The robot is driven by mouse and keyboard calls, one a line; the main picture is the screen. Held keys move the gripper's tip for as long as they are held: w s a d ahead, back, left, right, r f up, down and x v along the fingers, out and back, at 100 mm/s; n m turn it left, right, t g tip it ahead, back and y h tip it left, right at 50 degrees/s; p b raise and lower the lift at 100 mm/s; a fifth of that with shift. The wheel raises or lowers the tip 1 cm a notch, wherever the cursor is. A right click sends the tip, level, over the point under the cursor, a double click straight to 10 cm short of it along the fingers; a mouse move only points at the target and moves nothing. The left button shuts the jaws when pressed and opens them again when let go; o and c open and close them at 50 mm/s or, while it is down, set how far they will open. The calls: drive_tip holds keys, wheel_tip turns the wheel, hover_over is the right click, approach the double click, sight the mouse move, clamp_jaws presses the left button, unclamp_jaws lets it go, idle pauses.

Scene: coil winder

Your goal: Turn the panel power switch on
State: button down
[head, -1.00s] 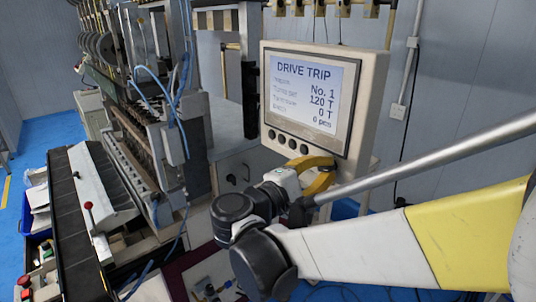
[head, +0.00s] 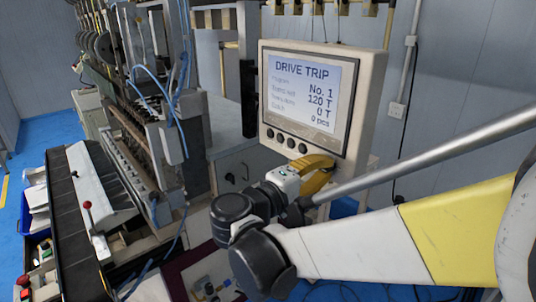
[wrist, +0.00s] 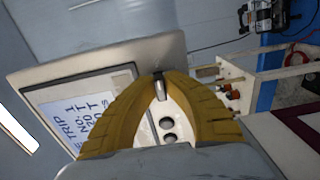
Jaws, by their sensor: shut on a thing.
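The control panel (head: 366,95) is a beige box with a lit screen (head: 318,88) reading "DRIVE TRIP", "No. 1", "120 T". My gripper (head: 327,163), with yellow fingers, is at the panel's lower right, below the screen. In the wrist view, my gripper (wrist: 159,77) has its fingertips together around a small metal lever, the power switch (wrist: 160,88), on the panel face. The fingers hide part of the switch, so I cannot tell its on or off position. In the head view the switch is hidden behind the fingers.
Dark round buttons (head: 291,142) sit in a row under the screen. The coil winder (head: 130,150) with blue hoses stands to the left. A conduit (head: 405,80) runs along the wall behind.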

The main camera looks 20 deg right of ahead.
drive_tip(key=c, duration=1.5)
unclamp_jaws()
drive_tip(key=shift+d, duration=0.1)
drive_tip(key=v, duration=1.2)
